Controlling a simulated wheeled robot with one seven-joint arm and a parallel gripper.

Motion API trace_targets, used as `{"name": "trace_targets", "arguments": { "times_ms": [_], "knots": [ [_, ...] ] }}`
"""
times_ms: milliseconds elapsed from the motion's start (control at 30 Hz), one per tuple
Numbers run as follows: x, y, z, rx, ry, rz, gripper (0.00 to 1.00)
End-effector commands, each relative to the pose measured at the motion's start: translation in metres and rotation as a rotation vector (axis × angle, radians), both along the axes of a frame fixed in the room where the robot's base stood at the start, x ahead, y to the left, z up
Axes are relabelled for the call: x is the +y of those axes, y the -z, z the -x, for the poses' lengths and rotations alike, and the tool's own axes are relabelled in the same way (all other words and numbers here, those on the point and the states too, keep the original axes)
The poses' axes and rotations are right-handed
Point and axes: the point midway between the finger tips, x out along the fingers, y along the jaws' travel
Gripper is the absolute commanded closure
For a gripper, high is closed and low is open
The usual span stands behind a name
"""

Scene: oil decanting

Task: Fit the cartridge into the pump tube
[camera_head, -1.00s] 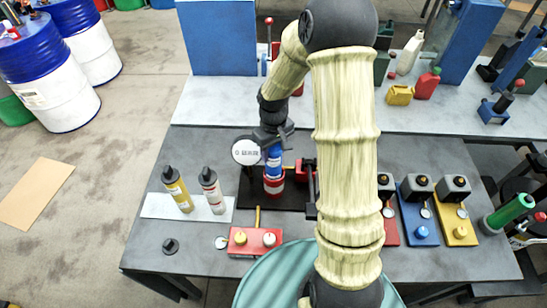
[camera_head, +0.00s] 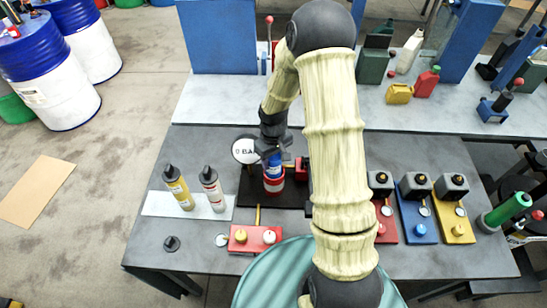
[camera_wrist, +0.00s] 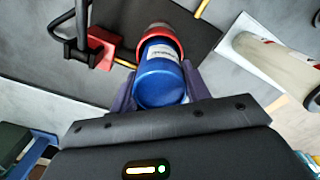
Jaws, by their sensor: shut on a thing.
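A blue cartridge (camera_head: 273,168) with a pale label stands roughly upright in my gripper (camera_head: 273,152). In the wrist view the blue cartridge (camera_wrist: 161,78) sits between the two dark fingers of my gripper (camera_wrist: 158,90), which is shut on it. Below it is the red pump tube (camera_head: 273,187) with a white band, on a dark plate. In the wrist view the red rim of the tube (camera_wrist: 160,36) surrounds the cartridge's far end. How deep the cartridge sits inside is hidden.
A round white gauge (camera_head: 244,150) stands just left of the tube, and a red clamp block (camera_head: 302,168) just right. A red box with knobs (camera_head: 255,239) lies in front. Red, blue and yellow units stand at right.

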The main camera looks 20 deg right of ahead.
Motion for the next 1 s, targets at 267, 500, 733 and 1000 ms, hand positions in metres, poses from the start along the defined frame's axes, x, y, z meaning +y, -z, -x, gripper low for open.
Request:
{"name": "trace_targets", "arguments": {
  "times_ms": [267,500,733,1000],
  "knots": [
    [0.000,0.003,0.000,0.000,0.000,0.000,0.36],
    [0.000,0.002,0.000,0.000,0.000,0.000,0.31],
    [0.000,-0.004,-0.001,-0.001,0.000,0.000,0.31],
    [0.000,-0.041,-0.001,-0.005,0.001,0.000,0.31]
  ]
}}
